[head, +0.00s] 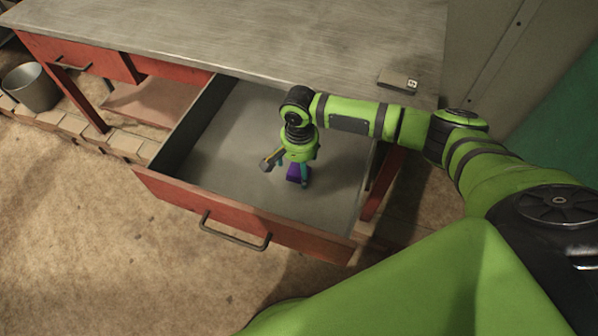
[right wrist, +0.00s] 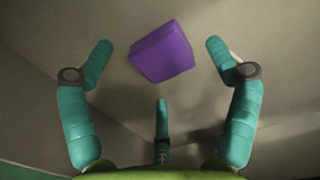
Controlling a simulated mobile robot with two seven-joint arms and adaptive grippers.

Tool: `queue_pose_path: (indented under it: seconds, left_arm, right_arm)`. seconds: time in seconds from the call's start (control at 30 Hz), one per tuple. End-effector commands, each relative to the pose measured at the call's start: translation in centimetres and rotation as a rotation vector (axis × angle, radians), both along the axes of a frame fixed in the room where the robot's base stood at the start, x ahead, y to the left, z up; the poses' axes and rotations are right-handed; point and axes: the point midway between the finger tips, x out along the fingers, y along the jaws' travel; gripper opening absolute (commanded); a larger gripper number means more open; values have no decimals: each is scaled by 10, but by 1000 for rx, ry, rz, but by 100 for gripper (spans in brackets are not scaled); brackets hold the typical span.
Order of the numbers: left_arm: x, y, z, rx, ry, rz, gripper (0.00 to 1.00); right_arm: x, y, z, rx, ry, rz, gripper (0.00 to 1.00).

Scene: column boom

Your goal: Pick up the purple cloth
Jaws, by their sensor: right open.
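The purple cloth (head: 293,173) is a small folded block lying on the floor of the open drawer (head: 240,237), partly hidden behind my right gripper in the head view. My right gripper (head: 287,172) points down into the drawer, above and close to the cloth. In the right wrist view the cloth (right wrist: 161,52) lies beyond and between the spread teal fingers of the right gripper (right wrist: 160,70). The fingers are open and I see no contact with the cloth. My left gripper is out of view.
The drawer has a red front with a dark handle (head: 236,232) and grey walls around the gripper. The grey worktop (head: 250,35) overhangs its back. A small dark box (head: 398,80) lies on the worktop. A metal bucket (head: 32,87) stands at far left.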

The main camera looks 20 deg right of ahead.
Motion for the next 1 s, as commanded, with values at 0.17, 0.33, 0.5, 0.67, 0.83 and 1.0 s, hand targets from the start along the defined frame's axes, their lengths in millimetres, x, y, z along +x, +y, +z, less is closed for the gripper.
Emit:
queue_pose_path:
  seconds: [0.17,0.33,0.5,0.67,0.83,1.0]
  left_arm:
    - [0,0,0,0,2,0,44]
    - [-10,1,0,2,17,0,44]
    - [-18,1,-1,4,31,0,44]
    - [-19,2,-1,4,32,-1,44]
    - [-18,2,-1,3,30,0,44]
    - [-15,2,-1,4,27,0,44]
  right_arm:
    - [1,1,-22,-1,0,-1,88]
    - [1,1,-25,0,-1,0,88]
    - [1,1,-25,0,-1,0,64]
    - [0,0,-25,-1,-1,0,21]
    - [0,0,-26,-1,1,0,20]
    - [0,0,-25,-1,1,0,20]
